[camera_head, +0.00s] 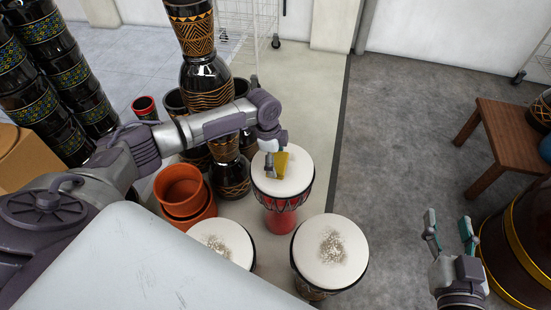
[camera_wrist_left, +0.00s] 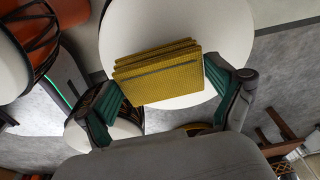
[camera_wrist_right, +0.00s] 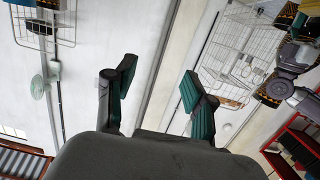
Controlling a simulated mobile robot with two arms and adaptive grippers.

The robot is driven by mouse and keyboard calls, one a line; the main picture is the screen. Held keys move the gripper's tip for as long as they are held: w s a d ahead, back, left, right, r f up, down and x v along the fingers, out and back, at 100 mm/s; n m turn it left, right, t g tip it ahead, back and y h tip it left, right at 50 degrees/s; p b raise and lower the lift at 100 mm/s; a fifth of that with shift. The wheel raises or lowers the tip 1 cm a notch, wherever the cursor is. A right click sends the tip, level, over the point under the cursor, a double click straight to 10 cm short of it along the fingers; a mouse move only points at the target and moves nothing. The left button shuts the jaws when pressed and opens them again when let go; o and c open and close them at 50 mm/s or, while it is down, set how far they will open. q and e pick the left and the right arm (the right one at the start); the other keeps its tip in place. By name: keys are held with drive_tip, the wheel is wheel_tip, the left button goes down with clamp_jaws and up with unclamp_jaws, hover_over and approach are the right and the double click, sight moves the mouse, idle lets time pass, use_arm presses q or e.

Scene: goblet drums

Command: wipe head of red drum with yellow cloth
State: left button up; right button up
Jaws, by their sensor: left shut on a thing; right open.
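The red drum (camera_head: 280,218) stands upright on the floor with its white head (camera_head: 297,178) facing up. The yellow cloth (camera_head: 281,168) is folded and held over the left part of that head. My left gripper (camera_head: 275,162) is shut on the cloth. In the left wrist view the cloth (camera_wrist_left: 158,72) sits between the green fingers of the left gripper (camera_wrist_left: 172,88), with the white head (camera_wrist_left: 120,30) behind it. I cannot tell if the cloth touches the head. My right gripper (camera_head: 450,235) is open and empty at the right; its spread fingers also show in the right wrist view (camera_wrist_right: 158,88).
Two drums with marked white heads (camera_head: 332,250) (camera_head: 224,243) stand close in front. Orange pots (camera_head: 184,192) and dark patterned drums (camera_head: 207,85) stand to the left. A wooden table (camera_head: 505,130) and a large dark drum (camera_head: 520,245) are at the right. Grey floor between is clear.

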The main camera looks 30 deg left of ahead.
sight(289, 169)
use_arm(q)
drive_tip(key=shift+f, duration=0.6)
use_arm(e)
drive_tip(key=shift+w+a+r+t, duration=0.15)
drive_tip(key=shift+r+t, duration=0.2)
drive_tip(key=shift+r, duration=0.15)
drive_tip(key=shift+w+a+r+t, duration=0.1)
drive_tip(key=shift+r+t, duration=0.25)
drive_tip(key=shift+r, duration=0.15)
use_arm(q)
drive_tip(key=shift+f, duration=0.1)
use_arm(e)
drive_tip(key=shift+r, duration=0.3)
use_arm(q)
drive_tip(key=shift+w+d, duration=0.3)
drive_tip(key=shift+d, duration=0.25)
drive_tip(key=shift+w+d, duration=0.65)
drive_tip(key=shift+d, duration=0.35)
use_arm(e)
drive_tip(key=shift+s+d+f+g, duration=0.1)
drive_tip(key=shift+f+g, duration=0.1)
drive_tip(key=shift+f, duration=0.3)
drive_tip(key=shift+s+d+f+g, duration=0.1)
drive_tip(key=shift+f+g, duration=0.1)
drive_tip(key=shift+f, duration=0.3)
